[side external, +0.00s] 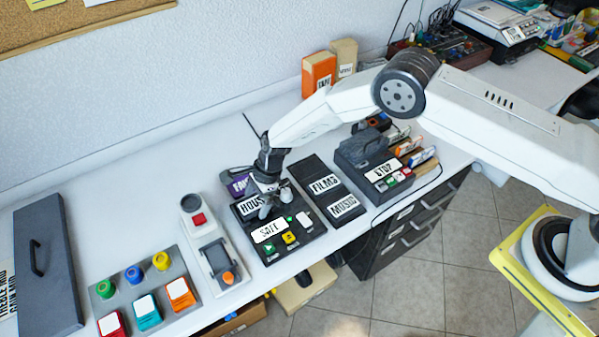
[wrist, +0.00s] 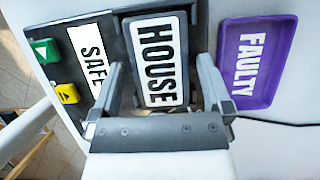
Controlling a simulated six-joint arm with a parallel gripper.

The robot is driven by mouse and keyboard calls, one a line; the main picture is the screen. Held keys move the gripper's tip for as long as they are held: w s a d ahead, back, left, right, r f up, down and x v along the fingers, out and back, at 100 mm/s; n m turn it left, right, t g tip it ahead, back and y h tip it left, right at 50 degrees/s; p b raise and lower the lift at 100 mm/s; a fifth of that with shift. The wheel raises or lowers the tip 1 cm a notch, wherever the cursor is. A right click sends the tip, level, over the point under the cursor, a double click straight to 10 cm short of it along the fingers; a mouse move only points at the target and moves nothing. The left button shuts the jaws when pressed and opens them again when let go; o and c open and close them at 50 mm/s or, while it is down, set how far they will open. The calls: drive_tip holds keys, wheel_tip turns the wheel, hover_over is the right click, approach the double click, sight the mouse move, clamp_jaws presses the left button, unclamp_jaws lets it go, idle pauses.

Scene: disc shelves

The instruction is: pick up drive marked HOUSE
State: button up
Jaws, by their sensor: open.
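The drive marked HOUSE (wrist: 159,62) is a dark block with a white label, seen large in the middle of the wrist view. In the side view its label (side external: 250,206) shows partly behind my gripper. It sits in the dark panel (side external: 284,250) above the SAFE label (wrist: 90,52). My gripper (side external: 268,205) is over the drive and points down at it. In the wrist view my gripper (wrist: 160,85) is open, with one finger on each side of the drive. Whether the fingers touch it I cannot tell.
A purple tray marked FAULTY (wrist: 256,62) lies close beside the drive. Green and yellow buttons (wrist: 68,93) are on the panel. FILMS (side external: 324,185) and MUSIC (side external: 343,206) drives lie to the right.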

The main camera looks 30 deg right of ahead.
drive_tip(key=shift+c, duration=0.2)
drive_tip(key=c, duration=1.2)
drive_tip(key=shift+r, duration=0.15)
drive_tip(key=shift+c, duration=0.2)
drive_tip(key=shift+r, duration=0.8)
drive_tip(key=s+d+r, duration=0.6)
drive_tip(key=s+r, duration=0.5)
drive_tip(key=s, duration=0.1)
drive_tip(key=shift+s, duration=0.35)
